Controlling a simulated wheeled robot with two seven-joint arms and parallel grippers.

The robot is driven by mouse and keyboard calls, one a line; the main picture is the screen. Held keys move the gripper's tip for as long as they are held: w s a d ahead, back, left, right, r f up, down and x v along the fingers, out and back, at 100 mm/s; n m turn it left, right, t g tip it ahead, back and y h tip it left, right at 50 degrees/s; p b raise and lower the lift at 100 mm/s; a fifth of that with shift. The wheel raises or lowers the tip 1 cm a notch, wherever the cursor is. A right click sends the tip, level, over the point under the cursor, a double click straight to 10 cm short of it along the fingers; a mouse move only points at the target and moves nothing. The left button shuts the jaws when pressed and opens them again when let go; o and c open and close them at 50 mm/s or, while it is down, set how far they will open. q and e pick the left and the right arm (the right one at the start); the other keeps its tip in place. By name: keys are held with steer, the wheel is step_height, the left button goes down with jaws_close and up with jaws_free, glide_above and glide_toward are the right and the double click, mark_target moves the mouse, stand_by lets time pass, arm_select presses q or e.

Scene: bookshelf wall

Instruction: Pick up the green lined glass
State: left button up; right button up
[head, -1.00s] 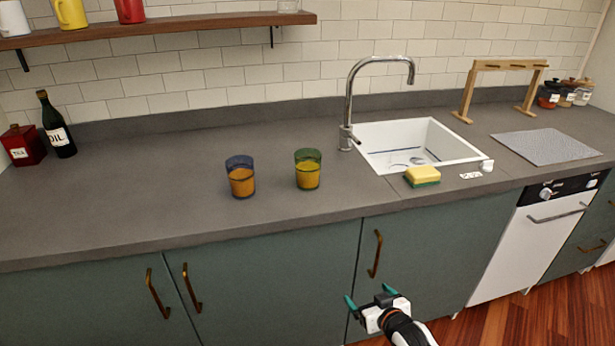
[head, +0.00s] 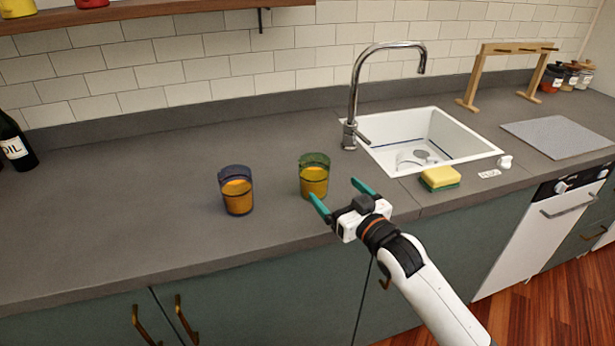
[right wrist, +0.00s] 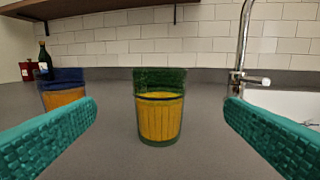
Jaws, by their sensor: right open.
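The green lined glass (head: 314,177) stands upright on the grey counter and holds an orange drink. In the right wrist view the green glass (right wrist: 160,108) is in the middle, ahead of and between my two teal fingers. My right gripper (head: 341,195) is open and empty, just in front of the glass and a little to its right in the head view. I cannot tell whether a finger touches it. A blue glass (head: 236,190) with an orange drink stands to the left; it also shows in the right wrist view (right wrist: 64,92), partly behind the left finger. My left gripper is not in view.
A white sink (head: 472,152) with a chrome faucet (head: 353,95) is to the right. A yellow sponge (head: 440,177) lies at its front edge. A dark oil bottle (head: 14,143) stands far left. The left counter is mostly clear.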

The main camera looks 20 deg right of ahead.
mark_target(323, 177)
steer(key=x, duration=0.4)
steer(key=shift+w+a+r, duration=0.1)
steer(key=shift+w, duration=0.3)
steer(key=shift+w+a+p, duration=0.15)
steer(key=shift+w+p, duration=0.2)
steer(key=shift+w, duration=0.2)
steer(key=x, duration=0.3)
steer(key=shift+w, duration=0.2)
steer(key=shift+w+a+p, duration=0.2)
steer(key=shift+w+p, duration=0.1)
steer(key=shift+w, duration=0.25)
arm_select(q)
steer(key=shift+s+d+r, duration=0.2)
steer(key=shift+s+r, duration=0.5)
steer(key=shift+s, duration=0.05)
arm_select(e)
steer(key=shift+s, duration=0.1)
steer(key=shift+c, duration=0.5)
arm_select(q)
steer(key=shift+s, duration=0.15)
arm_select(e)
steer(key=c, duration=1.2)
